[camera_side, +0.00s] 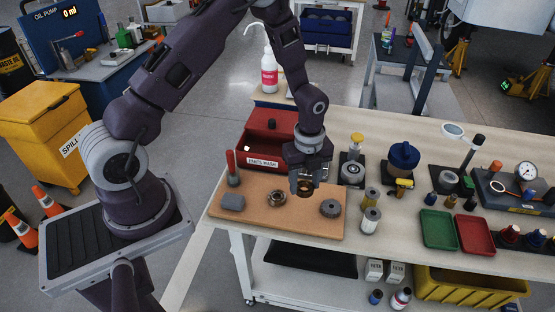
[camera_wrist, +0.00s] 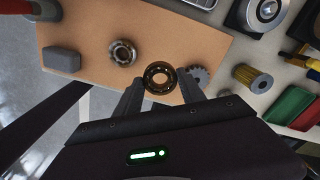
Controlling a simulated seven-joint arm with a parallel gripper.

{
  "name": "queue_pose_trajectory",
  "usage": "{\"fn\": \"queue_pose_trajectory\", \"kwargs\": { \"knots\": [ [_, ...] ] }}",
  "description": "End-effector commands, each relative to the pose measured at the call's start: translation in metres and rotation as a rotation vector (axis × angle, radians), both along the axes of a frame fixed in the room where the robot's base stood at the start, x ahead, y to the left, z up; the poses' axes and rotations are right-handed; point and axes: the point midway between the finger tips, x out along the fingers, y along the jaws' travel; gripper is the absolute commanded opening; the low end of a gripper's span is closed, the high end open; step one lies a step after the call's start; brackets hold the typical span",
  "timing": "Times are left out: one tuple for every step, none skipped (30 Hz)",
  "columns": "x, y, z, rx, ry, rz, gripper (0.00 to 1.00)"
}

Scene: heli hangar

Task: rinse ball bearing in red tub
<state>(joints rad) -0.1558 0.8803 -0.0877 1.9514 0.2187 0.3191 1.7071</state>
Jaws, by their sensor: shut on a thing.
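My gripper (camera_side: 305,187) is shut on a dark, bronze-looking ball bearing (camera_side: 305,188), held above the tan mat (camera_side: 270,222). In the wrist view, the bearing (camera_wrist: 159,77) sits as a ring between my two fingertips (camera_wrist: 160,84). The red tub (camera_side: 262,150), labelled "PARTS WASH", stands just behind and left of my gripper at the mat's back edge. Part of its right side is close to my arm.
Filter cylinders (camera_side: 370,218) stand right of the mat. Green (camera_side: 438,229) and red trays are further right.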

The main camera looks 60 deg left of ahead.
Motion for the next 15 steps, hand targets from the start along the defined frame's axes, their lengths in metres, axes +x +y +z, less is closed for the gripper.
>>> {"fn": "queue_pose_trajectory", "kwargs": {
  "knots": [
    [0.004, 0.011, 0.002, 0.001, -0.002, 0.027, 0.11],
    [0.007, 0.019, 0.004, 0.001, -0.003, 0.047, 0.11],
    [0.012, 0.032, 0.007, 0.002, -0.004, 0.080, 0.11],
    [0.015, 0.044, 0.009, 0.003, -0.005, 0.108, 0.11],
    [0.018, 0.057, 0.012, 0.003, -0.005, 0.139, 0.11],
    [0.022, 0.075, 0.017, 0.004, -0.005, 0.181, 0.11],
    [0.024, 0.089, 0.020, 0.004, -0.005, 0.213, 0.11],
    [0.025, 0.104, 0.024, 0.004, -0.005, 0.245, 0.11],
    [0.026, 0.124, 0.028, 0.004, -0.005, 0.289, 0.11],
    [0.026, 0.138, 0.032, 0.005, -0.006, 0.322, 0.11],
    [0.025, 0.152, 0.036, 0.004, -0.004, 0.353, 0.11],
    [0.024, 0.169, 0.041, 0.003, -0.004, 0.390, 0.11],
    [0.023, 0.180, 0.044, 0.003, -0.005, 0.415, 0.11],
    [0.021, 0.190, 0.046, 0.002, -0.004, 0.438, 0.11],
    [0.019, 0.201, 0.050, 0.002, -0.003, 0.462, 0.11]
  ]
}}
